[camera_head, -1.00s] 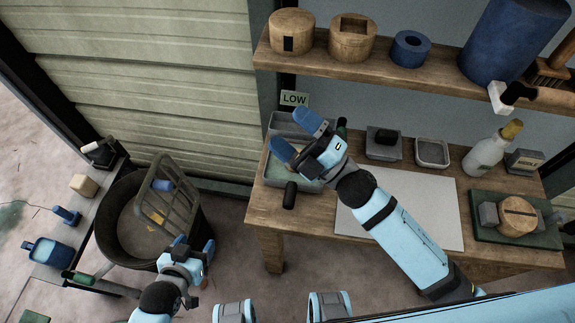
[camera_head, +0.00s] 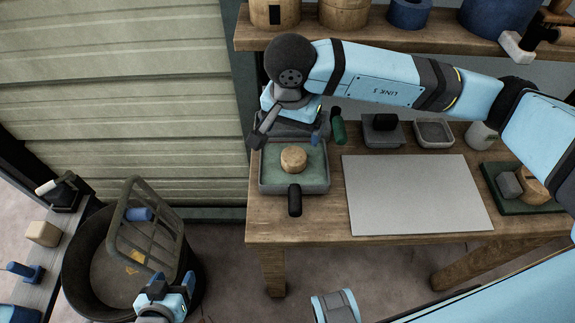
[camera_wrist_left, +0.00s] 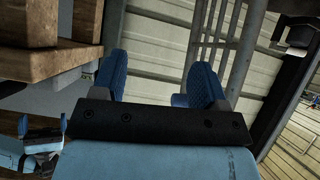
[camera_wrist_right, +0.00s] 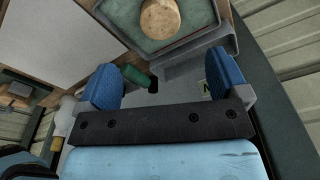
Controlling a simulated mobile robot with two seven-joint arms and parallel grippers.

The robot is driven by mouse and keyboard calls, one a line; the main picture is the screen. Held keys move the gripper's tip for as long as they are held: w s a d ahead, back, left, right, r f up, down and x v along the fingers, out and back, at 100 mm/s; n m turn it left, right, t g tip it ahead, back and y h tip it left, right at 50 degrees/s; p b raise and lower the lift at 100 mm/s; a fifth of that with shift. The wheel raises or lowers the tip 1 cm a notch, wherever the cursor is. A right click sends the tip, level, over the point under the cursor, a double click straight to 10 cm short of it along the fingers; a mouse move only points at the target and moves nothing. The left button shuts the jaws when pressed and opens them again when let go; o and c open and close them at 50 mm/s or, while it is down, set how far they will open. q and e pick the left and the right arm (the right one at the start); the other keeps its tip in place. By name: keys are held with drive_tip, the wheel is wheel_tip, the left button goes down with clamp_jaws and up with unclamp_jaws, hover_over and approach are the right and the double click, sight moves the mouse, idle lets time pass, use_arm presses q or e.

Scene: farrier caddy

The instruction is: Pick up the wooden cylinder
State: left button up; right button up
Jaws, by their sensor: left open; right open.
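A short wooden cylinder (camera_head: 294,159) stands in a grey tray (camera_head: 318,189) with a green inside, at the left end of the wooden bench. It also shows at the top of the right wrist view (camera_wrist_right: 160,18), beyond the open fingers. My right gripper (camera_wrist_right: 165,85) is open and empty. In the head view it is behind the tray's back edge, mostly hidden by my arm; a blue fingertip (camera_head: 315,138) shows. My left gripper (camera_head: 168,284) is open and empty, low beside the black bin; its blue fingers also show in the left wrist view (camera_wrist_left: 157,78).
A pale sheet (camera_head: 415,195) covers the middle of the bench. Other round wooden pieces are on the shelf (camera_head: 380,42) and on a green board at right. A bin (camera_head: 85,285) holds a metal rack.

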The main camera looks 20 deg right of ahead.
sight(294, 156)
drive_tip(key=f, duration=0.4)
drive_tip(key=w+f, duration=0.1)
drive_tip(key=f, duration=0.4)
drive_tip(key=d+f, duration=0.1)
drive_tip(key=f, duration=0.3)
drive_tip(key=shift+w+f, duration=0.25)
drive_tip(key=c, duration=1.3)
wheel_tip(294, 156, up, 10)
drive_tip(key=shift+r, duration=0.1)
drive_tip(key=o, duration=0.6)
drive_tip(key=c, duration=0.9)
